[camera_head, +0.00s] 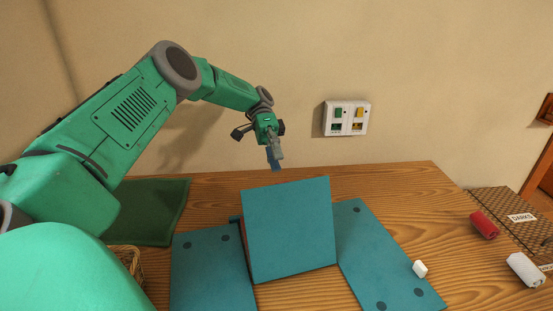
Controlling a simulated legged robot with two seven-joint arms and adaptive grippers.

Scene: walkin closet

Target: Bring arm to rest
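My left arm comes in from the left, reaches over the table and bends down toward the middle. My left gripper (274,158) hangs above the back of the wooden table (400,182), behind and above a teal box-like panel (289,228). Its fingers point down and look close together, but at this size I cannot tell whether they are open or shut. I see nothing clearly held in them. My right gripper is not in view.
Flat teal panels lie left (212,270) and right (385,255) of the upright one. A small white object (420,269) lies on the right panel. Red (484,225) and white (525,270) rolls lie at the right. A dark green mat (155,210), wicker basket (130,262) and wall switch plate (347,118) also show.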

